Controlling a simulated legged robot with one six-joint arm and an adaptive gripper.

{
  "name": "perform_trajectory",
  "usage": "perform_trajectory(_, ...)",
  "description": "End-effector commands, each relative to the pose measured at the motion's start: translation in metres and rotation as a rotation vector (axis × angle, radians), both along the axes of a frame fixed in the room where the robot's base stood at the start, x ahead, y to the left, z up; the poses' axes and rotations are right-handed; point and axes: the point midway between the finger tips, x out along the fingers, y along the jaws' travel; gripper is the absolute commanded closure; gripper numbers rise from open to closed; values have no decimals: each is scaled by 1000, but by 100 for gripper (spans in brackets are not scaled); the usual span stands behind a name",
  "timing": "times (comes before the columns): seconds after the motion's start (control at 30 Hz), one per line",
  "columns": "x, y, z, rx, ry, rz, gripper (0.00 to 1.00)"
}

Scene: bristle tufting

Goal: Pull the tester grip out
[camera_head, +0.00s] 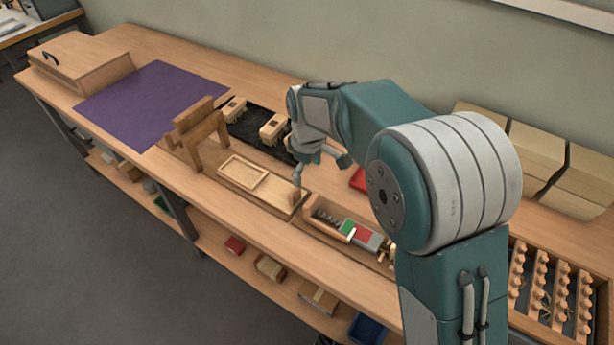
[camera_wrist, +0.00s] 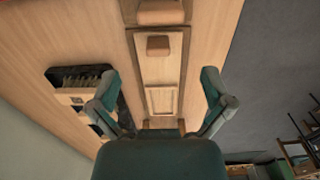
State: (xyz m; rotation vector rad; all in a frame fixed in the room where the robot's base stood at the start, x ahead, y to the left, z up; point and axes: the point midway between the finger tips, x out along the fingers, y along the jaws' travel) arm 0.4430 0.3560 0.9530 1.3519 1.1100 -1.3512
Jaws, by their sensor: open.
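In the head view, a wooden trough (camera_head: 312,222) on the bench holds a dark coil and a plate (camera_head: 362,236) with green, white and red bands, which looks like the tester. A small pale wooden piece (camera_head: 383,257) at its right end may be the tester grip; my arm partly hides that end. My gripper (camera_head: 322,163) is open and empty above the bench, up and left of the trough in the picture. In the wrist view, my gripper (camera_wrist: 160,80) has its fingers spread over a long wooden board. I cannot make out the grip in the wrist view.
The long board (camera_head: 232,189) carries a framed panel (camera_wrist: 161,98) and a wooden upright (camera_head: 200,125). Brush blocks (camera_head: 235,108) lie on a black mat. A purple cloth (camera_head: 150,100), a lidded box (camera_head: 80,62) and a peg rack (camera_head: 548,290) also occupy the bench.

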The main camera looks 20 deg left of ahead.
Motion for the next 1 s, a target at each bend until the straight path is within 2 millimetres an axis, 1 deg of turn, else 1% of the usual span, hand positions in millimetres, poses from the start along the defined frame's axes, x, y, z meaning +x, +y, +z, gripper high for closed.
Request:
perform_trajectory(0.17, 0, -2, 0, 1, 1, -1, 0)
perform_trajectory(0.23, -1, -5, -6, -3, 3, -2, 0)
perform_trajectory(0.3, -4, -11, -17, -5, 4, -3, 0)
perform_trajectory(0.47, -4, -10, -28, -5, 3, -1, 0)
perform_trajectory(0.57, -4, -10, -43, -6, 4, -1, 0)
perform_trajectory(0.8, -4, -11, -88, -5, 5, -1, 0)
perform_trajectory(1.0, -4, -11, -116, -4, 3, -1, 0)
